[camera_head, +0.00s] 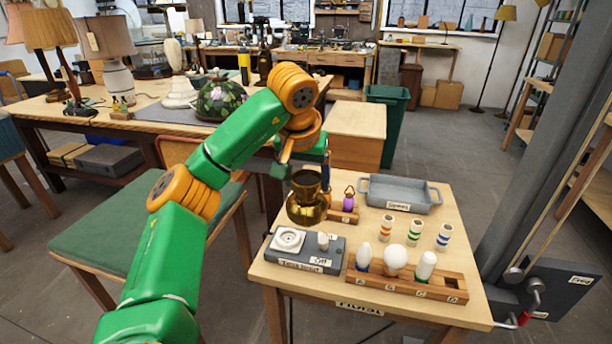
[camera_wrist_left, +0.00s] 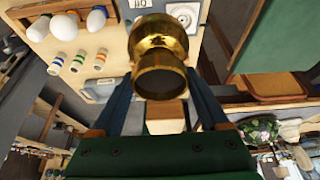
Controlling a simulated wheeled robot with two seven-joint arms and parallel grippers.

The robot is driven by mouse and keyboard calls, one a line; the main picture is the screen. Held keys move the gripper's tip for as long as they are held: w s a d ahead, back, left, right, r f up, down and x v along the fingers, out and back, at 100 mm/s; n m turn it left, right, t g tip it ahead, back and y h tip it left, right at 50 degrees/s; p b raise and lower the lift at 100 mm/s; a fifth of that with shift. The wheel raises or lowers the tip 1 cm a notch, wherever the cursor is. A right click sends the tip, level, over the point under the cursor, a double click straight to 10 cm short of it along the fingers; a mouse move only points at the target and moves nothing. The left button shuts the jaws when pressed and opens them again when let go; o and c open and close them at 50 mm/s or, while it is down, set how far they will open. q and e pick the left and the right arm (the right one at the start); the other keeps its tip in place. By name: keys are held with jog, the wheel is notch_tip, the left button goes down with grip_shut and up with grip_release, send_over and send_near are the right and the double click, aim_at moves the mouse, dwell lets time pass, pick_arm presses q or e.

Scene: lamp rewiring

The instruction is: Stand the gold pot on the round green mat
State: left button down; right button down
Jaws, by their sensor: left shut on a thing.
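The gold pot (camera_head: 306,204) shows at the left back part of the small wooden table, behind the grey box. It also fills the middle of the left wrist view (camera_wrist_left: 158,62), with its dark round opening toward the camera. My left gripper (camera_head: 307,178) is shut on the pot, and its two blue fingers lie on either side of it in the left wrist view. The pot looks roughly upright; I cannot tell whether its base touches the table. I cannot make out a round green mat in either view. My right gripper is not in view.
A grey box (camera_head: 337,258) with a white socket is in front of the pot. A wooden rack (camera_head: 450,290) with white bulbs, striped cylinders (camera_head: 415,232), a grey tray (camera_head: 385,204) and a purple item (camera_head: 348,200) share the table.

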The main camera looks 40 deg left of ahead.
aim_at(311, 209)
pick_arm(q)
jog(key=shift+s+d+f, duration=0.15)
jog(key=shift+s+d, duration=0.25)
jog(key=shift+d, duration=0.05)
jog(key=shift+d+f, duration=0.1)
jog(key=shift+f, duration=0.3)
jog(key=shift+n, duration=0.3)
jog(key=f, duration=0.1)
jog(key=d+f, duration=0.1)
jog(key=s+f, duration=0.1)
jog(key=shift+d+f, duration=0.35)
jog(key=shift+d, duration=0.05)
jog(key=s+d+f+n, duration=0.1)
jog(key=s+d+f, duration=0.5)
jog(key=d+f, duration=0.2)
jog(key=s+d+f+n+g+y, duration=0.1)
jog(key=s+d+f+n, duration=0.1)
jog(key=s+d+f, duration=0.4)
notch_tip(311, 209, down, 5)
jog(key=shift+d+r, duration=0.15)
jog(key=shift+d, duration=1.1)
